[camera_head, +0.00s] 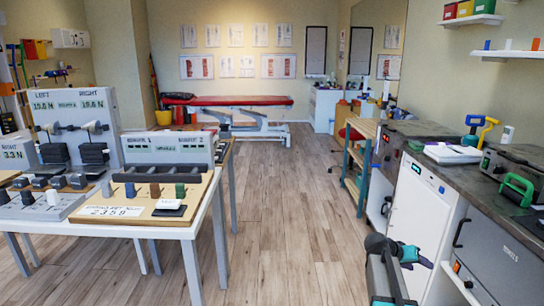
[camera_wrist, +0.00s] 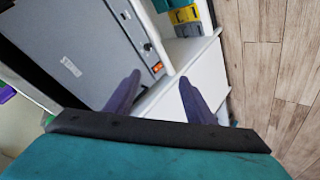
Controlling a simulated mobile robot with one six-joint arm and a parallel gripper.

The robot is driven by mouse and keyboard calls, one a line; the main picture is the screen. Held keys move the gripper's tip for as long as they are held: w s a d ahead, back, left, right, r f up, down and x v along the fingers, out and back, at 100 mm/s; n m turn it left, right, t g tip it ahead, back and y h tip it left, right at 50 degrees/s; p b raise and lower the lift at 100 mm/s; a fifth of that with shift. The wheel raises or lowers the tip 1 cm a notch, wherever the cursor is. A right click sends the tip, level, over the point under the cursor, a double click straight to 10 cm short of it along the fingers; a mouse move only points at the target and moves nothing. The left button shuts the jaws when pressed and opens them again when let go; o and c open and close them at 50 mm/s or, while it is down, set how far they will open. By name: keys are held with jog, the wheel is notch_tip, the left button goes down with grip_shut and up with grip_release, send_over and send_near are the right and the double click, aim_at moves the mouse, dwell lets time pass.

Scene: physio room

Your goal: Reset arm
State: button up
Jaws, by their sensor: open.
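My gripper (camera_wrist: 159,78) shows in the wrist view with its two dark fingers apart and nothing held between them. Behind the fingers are a grey appliance front and a white panel. In the head view my arm rises from the bottom edge, right of centre. Its teal end (camera_head: 409,256) is in front of the white cabinet (camera_head: 416,215) under the right-hand counter. The fingers are too small to make out clearly there.
The dark counter (camera_head: 400,134) on the right holds tools and a green-handled item (camera_head: 517,189). A table (camera_head: 205,213) with force gauges and weights stands at left. A red treatment couch (camera_head: 228,100) is at the back. The wooden floor (camera_head: 290,200) between is clear.

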jog(key=s+a+f+n+g+y, duration=0.1)
jog(key=s+a+f+y, duration=0.1)
jog(key=s+a+f, duration=0.8)
jog(key=s+a+f+n+g+y, duration=0.15)
jog(key=s+a+f, duration=0.35)
jog(key=f, duration=0.9)
jog(key=s+a+f+n+g+y, duration=0.2)
jog(key=s+a+f, duration=0.55)
jog(key=f, duration=0.45)
jog(key=s+a+f+n+g+y, duration=0.1)
jog(key=s+a+f+y, duration=0.15)
jog(key=s+a, duration=0.55)
jog(key=s+a+f+n+g+y, duration=0.15)
jog(key=s+a+f, duration=0.25)
jog(key=s, duration=0.8)
notch_tip(320, 180, up, 15)
jog(key=s+m+g+p, duration=0.1)
jog(key=p, duration=1.2)
jog(key=shift+s+a+f+y+p, duration=0.15)
jog(key=shift+f+y+p, duration=0.05)
jog(key=shift+y+p, duration=0.2)
jog(key=c, duration=0.5)
jog(key=shift+o, duration=0.2)
